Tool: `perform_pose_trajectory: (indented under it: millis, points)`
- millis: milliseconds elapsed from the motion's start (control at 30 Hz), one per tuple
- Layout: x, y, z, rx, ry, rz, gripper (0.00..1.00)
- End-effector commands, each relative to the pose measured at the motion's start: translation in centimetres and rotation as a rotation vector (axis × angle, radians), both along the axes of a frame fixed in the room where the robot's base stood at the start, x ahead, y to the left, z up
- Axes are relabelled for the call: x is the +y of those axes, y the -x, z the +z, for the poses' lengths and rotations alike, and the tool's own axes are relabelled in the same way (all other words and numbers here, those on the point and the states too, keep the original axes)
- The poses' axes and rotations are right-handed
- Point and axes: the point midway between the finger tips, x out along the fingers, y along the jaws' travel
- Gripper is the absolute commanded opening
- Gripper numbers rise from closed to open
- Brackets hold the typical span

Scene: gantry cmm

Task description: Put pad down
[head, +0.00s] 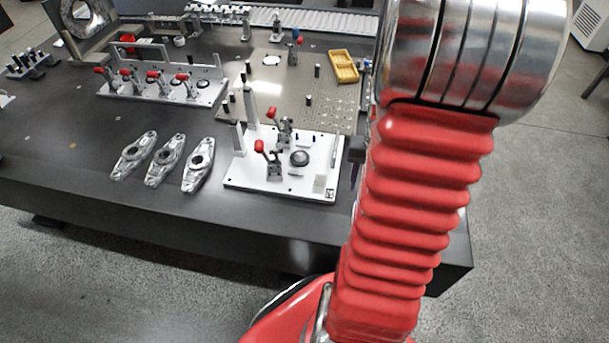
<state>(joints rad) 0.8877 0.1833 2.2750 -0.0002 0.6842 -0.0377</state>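My gripper is out of view; only my red arm shows, covering the right of the head view. Nothing can be clearly identified as a held pad. A white fixture plate (250,178) lies near the table's front edge, left of my arm. It carries two red-handled toggle clamps, the front clamp (272,166) and the rear clamp (283,128).
Three grey metal castings, the nearest one (195,179) beside the fixture, lie on the dark table (70,175). A longer clamp fixture (203,97) stands behind them. A yellow tray (345,78) lies on the perforated plate (335,118). The table's left front is clear.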

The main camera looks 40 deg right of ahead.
Motion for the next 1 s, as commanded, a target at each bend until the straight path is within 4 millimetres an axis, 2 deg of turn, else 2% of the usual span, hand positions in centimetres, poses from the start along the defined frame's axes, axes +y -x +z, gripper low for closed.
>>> perform_pose_trajectory:
  millis: [167, 367, 500, 700, 1000]
  points:
    - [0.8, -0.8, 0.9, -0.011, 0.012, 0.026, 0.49]
    - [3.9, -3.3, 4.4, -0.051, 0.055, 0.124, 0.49]
    - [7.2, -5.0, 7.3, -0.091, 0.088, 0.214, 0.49]
    - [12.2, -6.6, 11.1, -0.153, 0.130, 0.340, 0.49]
    - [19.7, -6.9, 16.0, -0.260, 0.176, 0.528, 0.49]
